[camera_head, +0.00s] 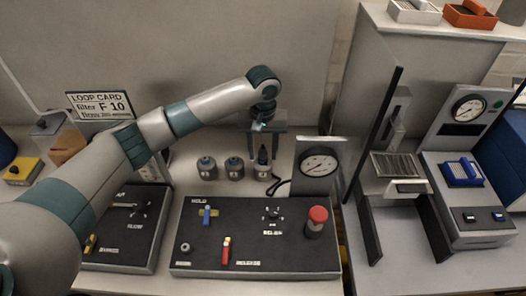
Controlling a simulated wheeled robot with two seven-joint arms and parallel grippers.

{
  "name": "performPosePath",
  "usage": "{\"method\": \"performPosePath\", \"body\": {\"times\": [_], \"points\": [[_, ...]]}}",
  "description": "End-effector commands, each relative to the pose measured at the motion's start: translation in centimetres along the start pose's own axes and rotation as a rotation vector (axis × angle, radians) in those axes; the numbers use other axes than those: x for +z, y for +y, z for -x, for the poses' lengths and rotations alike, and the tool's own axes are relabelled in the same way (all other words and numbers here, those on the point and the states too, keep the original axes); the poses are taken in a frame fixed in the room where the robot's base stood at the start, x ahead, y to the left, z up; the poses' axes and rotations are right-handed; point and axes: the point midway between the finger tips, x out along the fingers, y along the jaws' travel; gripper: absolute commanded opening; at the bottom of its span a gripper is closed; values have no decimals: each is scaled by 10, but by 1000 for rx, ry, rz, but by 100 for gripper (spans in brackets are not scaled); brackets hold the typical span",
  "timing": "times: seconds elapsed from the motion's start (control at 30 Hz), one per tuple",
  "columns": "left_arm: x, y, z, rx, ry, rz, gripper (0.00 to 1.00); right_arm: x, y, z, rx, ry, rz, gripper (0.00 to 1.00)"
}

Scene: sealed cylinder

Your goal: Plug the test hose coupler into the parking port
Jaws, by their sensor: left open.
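My left gripper (266,146) is open and points down above the row of small grey cylinders at the back of the bench. Its fingers are spread above and around a dark upright piece (262,156) on the rightmost cylinder (262,173). This piece looks like the hose coupler, but it is small and I cannot tell whether a finger touches it. A black hose (279,187) curves between that cylinder and the gauge box (318,167). A small grey ring (185,247) on the dark panel may be the parking port; its label is too small to read. My right gripper is not in view.
The dark panel (320,262) carries a blue lever (207,214), a red lever (226,250) and a red-topped knob (317,221). Two more grey cylinders (207,167) stand left of the gripper. A tall grey partition and test station (465,190) stand right.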

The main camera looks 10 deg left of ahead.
Motion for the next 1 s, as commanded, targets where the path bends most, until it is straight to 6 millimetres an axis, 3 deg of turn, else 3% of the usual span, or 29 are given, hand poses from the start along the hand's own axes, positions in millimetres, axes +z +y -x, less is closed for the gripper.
{"method": "performPosePath", "body": {"times": [1.0], "points": [[0, 0, 1, 0, 1, 0, 42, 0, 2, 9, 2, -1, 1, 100]]}}
